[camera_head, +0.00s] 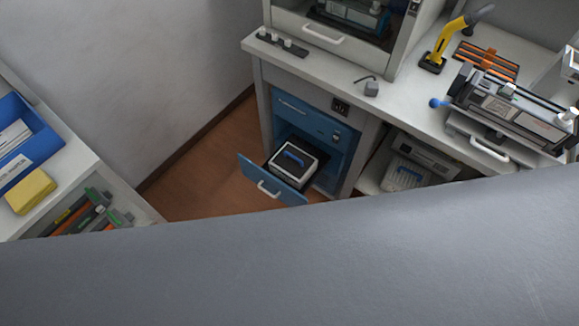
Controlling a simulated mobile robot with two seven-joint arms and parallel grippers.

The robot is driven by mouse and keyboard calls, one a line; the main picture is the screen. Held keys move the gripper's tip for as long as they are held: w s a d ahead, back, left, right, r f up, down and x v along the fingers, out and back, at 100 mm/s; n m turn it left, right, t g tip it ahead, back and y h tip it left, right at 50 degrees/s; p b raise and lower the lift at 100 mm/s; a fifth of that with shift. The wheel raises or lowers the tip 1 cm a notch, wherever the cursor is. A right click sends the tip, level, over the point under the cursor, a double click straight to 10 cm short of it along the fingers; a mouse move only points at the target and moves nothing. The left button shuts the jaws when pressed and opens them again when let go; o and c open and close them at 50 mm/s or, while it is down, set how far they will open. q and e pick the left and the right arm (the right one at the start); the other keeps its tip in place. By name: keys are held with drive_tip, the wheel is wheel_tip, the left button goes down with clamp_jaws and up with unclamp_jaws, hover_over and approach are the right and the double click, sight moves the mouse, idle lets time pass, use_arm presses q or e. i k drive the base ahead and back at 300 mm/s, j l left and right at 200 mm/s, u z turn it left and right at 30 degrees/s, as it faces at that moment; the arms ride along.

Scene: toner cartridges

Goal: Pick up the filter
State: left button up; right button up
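A box-shaped unit (282,163) with a pale top rim, dark sides and a blue handle sits in an open blue drawer (249,168) low in the cabinet; it looks like the filter. A pale ribbed piece (403,174) with a small blue part on top sits in the open bay to its right and could also be a filter; I cannot tell for sure. Neither of my grippers is in view. A large grey surface, which may be part of me, fills the lower part of the view and hides what is below.
The workbench (335,75) holds a yellow-handled tool (446,42) and a cartridge machine (515,105). A left shelf holds a blue bin (14,165) and a yellow sponge-like block (31,190). Brown floor (205,175) is clear left of the drawer.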

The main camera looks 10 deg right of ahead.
sight(294, 165)
drive_tip(key=i+z, duration=0.25)
drive_tip(key=z, duration=0.15)
drive_tip(key=i+z, duration=0.25)
drive_tip(key=z, duration=0.15)
